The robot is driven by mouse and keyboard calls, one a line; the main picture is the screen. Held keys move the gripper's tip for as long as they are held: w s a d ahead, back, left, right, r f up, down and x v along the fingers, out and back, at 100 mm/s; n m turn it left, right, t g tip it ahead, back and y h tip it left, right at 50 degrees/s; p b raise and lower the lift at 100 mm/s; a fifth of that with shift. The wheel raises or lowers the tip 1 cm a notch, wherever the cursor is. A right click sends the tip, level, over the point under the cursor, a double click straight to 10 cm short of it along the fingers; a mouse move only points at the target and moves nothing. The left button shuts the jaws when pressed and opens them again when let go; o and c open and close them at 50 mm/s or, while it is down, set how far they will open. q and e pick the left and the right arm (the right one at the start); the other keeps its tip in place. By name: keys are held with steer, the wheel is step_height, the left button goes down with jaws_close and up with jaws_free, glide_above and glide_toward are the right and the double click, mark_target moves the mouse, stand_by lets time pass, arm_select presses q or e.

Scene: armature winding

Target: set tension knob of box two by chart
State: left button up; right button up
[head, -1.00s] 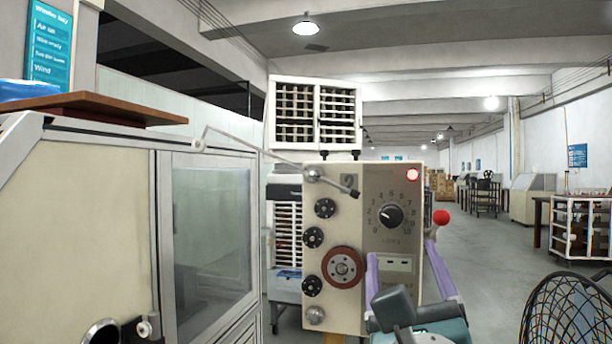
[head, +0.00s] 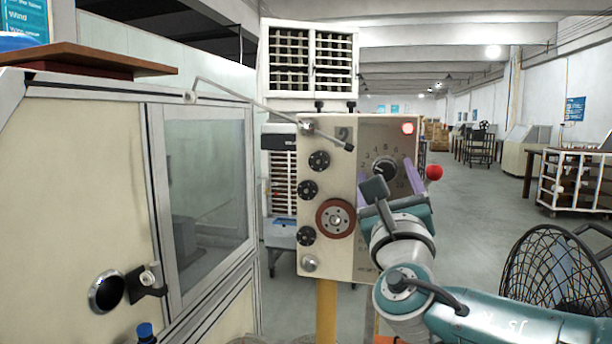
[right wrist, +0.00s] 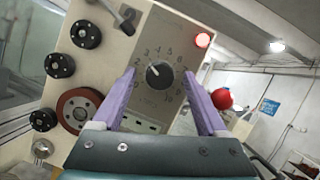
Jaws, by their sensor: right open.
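Box two is a beige panel box (head: 345,255) marked 2, with a lit red lamp (head: 408,128) at its top right. Its black tension knob (head: 384,171) sits in a numbered dial; the right wrist view shows the knob (right wrist: 159,74) with its white mark toward the upper left, near the low numbers. My right gripper (head: 386,168) is open, its purple fingers on either side of the dial in the picture. In the right wrist view the fingers (right wrist: 161,76) flank the knob with gaps; contact is not visible. My left gripper is out of view.
A thin metal arm (head: 250,103) with a black tip crosses the box's top left. Dark dials and a red-brown disc (head: 335,218) line its left side. A red ball (head: 434,172) sticks out at right.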

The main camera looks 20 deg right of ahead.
jaws_close()
stand_by(0.5)
